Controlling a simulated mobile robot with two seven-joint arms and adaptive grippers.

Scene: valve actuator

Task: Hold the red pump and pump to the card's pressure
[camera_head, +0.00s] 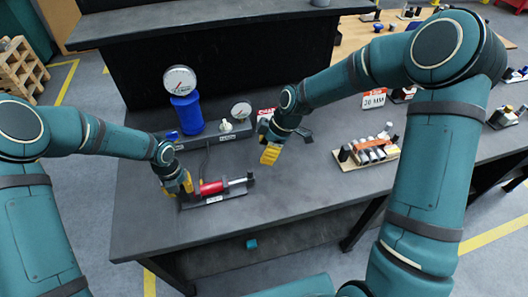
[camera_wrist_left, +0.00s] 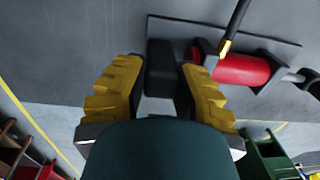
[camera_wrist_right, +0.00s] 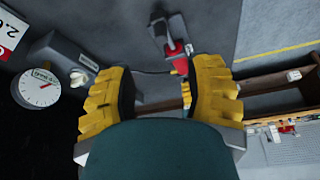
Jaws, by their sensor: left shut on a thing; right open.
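The red pump (camera_head: 212,187) lies on a dark base plate near the table's front left, with a silver rod and black handle at its right end. My left gripper (camera_head: 180,186) is shut on the black end block (camera_wrist_left: 160,68) at the pump's left end. The pump body is beside the fingers in the left wrist view (camera_wrist_left: 243,70). My right gripper (camera_head: 270,156) is open and empty above the table, behind and right of the handle. The red-and-white card (camera_head: 265,113) is partly hidden behind my right arm; its cropped number shows in the right wrist view (camera_wrist_right: 10,33).
A small gauge (camera_head: 241,110) and a white knob (camera_head: 225,126) are on a grey block behind the pump. A larger gauge (camera_head: 180,80) tops a blue cylinder (camera_head: 187,114). A parts tray (camera_head: 367,152) lies right. The table between tray and pump is clear.

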